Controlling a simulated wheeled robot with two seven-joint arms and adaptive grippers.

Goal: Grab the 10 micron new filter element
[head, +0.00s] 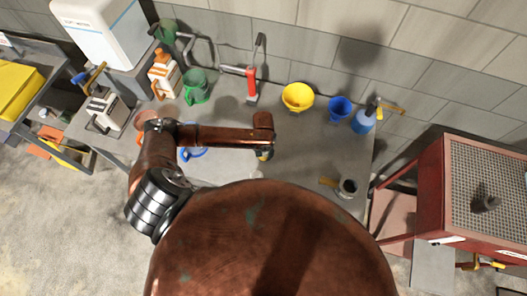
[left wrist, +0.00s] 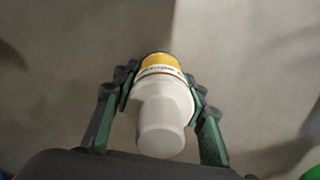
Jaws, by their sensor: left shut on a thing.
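My left gripper (left wrist: 160,88) is shut on a white filter element (left wrist: 162,108) with a yellow band at its far end. Its dark fingers with green pads press on both sides of the white body. Print on the band is too small to read, so I cannot tell the micron rating. In the head view my left gripper (head: 264,153) is over the grey workbench, near its front edge, and the filter element is mostly hidden there. My right gripper is not in view.
A red cabinet (head: 428,190) stands at the right. The bench middle is mostly clear.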

